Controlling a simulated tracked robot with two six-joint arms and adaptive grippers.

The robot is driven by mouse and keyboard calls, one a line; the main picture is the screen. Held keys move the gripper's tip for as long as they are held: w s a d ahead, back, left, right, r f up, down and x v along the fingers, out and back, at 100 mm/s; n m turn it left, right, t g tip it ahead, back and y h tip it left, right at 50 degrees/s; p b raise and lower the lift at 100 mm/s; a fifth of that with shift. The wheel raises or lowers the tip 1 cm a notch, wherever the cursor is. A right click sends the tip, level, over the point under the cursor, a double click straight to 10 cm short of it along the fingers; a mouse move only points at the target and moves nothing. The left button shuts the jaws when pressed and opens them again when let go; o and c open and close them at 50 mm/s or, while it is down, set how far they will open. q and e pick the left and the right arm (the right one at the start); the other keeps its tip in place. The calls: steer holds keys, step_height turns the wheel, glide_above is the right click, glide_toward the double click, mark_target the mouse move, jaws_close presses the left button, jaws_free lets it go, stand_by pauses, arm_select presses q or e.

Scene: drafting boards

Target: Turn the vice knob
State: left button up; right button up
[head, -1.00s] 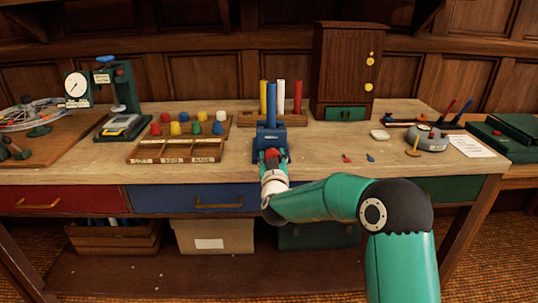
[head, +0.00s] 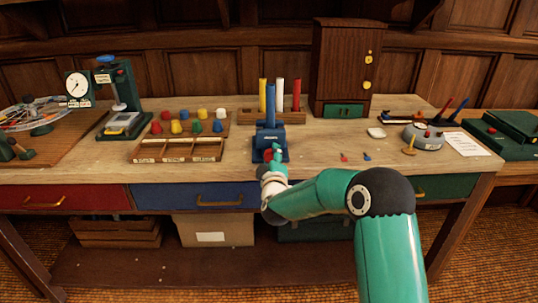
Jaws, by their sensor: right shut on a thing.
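The blue vice (head: 269,131) stands on the wooden bench near its front edge, with an upright blue rod (head: 271,100) in it. The red vice knob (head: 267,155) is on the front of the vice and shows only in part behind my gripper. My right gripper (head: 274,154) is at the front of the vice, shut on the knob. Its green fingers and white wrist cover most of the knob. My left gripper is not in view.
A sectioned tray (head: 178,158) and a rack of coloured pegs (head: 180,127) stand left of the vice. A wooden cabinet (head: 341,62) and a rack with coloured rods (head: 246,116) stand behind. Small red and blue pieces (head: 345,157) lie to the right.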

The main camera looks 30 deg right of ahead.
steer(key=n+p, duration=0.1)
steer(key=n, duration=0.1)
steer(key=n+p, duration=0.1)
steer(key=n, duration=0.2)
steer(key=shift+a+r+n, duration=0.15)
steer(key=shift+r+n, duration=0.05)
steer(key=shift+n, duration=0.1)
steer(key=n+p, duration=0.1)
steer(key=n, duration=0.3)
steer(key=shift+w+f+n, duration=0.1)
steer(key=shift+n, duration=0.3)
steer(key=shift+p, duration=0.3)
steer(key=o, duration=1.2)
steer(key=shift+f, duration=0.15)
steer(key=shift+c, duration=0.2)
